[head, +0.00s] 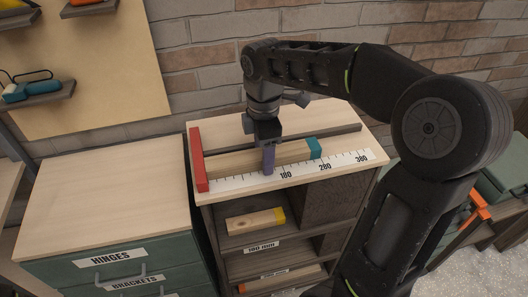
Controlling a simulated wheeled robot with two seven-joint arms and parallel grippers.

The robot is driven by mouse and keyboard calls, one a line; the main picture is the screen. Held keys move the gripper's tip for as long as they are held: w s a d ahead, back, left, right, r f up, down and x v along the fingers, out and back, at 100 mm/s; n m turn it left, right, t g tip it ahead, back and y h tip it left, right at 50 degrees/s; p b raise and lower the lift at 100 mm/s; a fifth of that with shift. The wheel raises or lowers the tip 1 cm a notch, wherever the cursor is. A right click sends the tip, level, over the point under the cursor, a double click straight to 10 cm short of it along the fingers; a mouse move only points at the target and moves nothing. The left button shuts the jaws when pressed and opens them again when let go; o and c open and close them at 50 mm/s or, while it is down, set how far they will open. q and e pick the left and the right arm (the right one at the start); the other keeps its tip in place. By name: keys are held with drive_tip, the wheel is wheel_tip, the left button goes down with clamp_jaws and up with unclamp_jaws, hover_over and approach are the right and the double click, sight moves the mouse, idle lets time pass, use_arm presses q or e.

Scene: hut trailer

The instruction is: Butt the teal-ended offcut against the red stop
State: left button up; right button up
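The teal-ended offcut (235,163) is a pale wooden bar lying along the ruler on top of the shelf unit. Its teal end (314,149) points right. The red stop (198,160) stands at the left end of the ruler. The offcut's left end is right by the stop; I cannot tell whether they touch. My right gripper (268,160) points down at the middle of the offcut, with a purple finger in front of its near side. The far finger is hidden, so its grip is unclear. My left gripper is out of view.
The white ruler strip (300,169) runs along the top's front edge, and a dark rail (335,131) lies behind the offcut. A yellow-ended offcut (255,220) lies on the shelf below. A drawer cabinet (105,205) with a bare top stands to the left.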

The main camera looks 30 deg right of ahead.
drive_tip(key=shift+w, duration=0.1)
wheel_tip(320, 180, up, 6)
drive_tip(key=shift+f, duration=0.25)
drive_tip(key=shift+r+p, duration=0.55)
drive_tip(key=shift+r, duration=0.65)
drive_tip(key=shift+f, duration=0.1)
